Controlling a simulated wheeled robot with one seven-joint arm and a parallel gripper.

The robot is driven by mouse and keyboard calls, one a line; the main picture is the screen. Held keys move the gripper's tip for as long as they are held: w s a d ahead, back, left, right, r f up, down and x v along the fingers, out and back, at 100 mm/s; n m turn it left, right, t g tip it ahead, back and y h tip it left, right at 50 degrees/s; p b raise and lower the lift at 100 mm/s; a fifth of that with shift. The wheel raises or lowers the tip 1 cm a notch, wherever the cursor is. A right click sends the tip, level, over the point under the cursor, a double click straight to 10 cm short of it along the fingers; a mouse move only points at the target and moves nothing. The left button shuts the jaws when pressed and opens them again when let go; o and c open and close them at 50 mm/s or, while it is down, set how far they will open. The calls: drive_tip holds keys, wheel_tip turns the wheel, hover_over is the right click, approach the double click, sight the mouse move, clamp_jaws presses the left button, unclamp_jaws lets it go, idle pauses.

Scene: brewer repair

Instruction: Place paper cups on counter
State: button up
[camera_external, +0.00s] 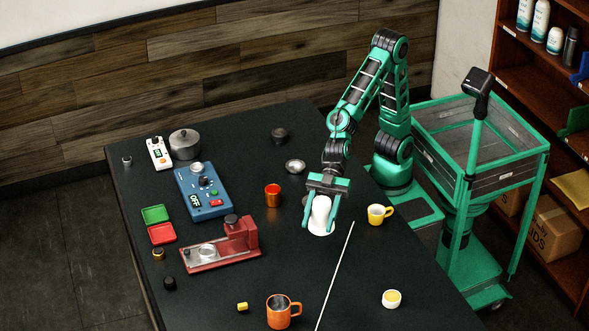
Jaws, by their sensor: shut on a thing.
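A white paper cup, or a stack of them, (320,212) is on or just above the dark counter (300,262), right of its middle. My gripper (320,222) points down with its two green fingers on either side of the white cup, shut on it. The cup's wide rim is at the bottom, near the counter surface. I cannot tell whether the rim touches the counter or how many cups are nested.
A yellow mug (378,215) stands close right of my gripper, and an orange cup (273,195) to its left. A thin white rod (336,274) lies in front. A red device (222,247), blue device (203,192) and orange mug (281,311) stand further left and in front.

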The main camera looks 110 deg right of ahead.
drive_tip(key=s+a+n+g+y, duration=0.3)
drive_tip(key=s+a+n+g, duration=0.15)
drive_tip(key=s+a, duration=1.8)
drive_tip(key=w+d+f, duration=0.2)
drive_tip(key=w+f, duration=0.1)
drive_tip(key=w+d+f, duration=0.1)
drive_tip(key=w+f, duration=0.2)
drive_tip(key=w+d+f, duration=0.2)
drive_tip(key=w+f, duration=0.1)
drive_tip(key=f, duration=0.1)
drive_tip(key=shift+d+f, duration=0.1)
drive_tip(key=shift+d, duration=0.2)
drive_tip(key=o, duration=1)
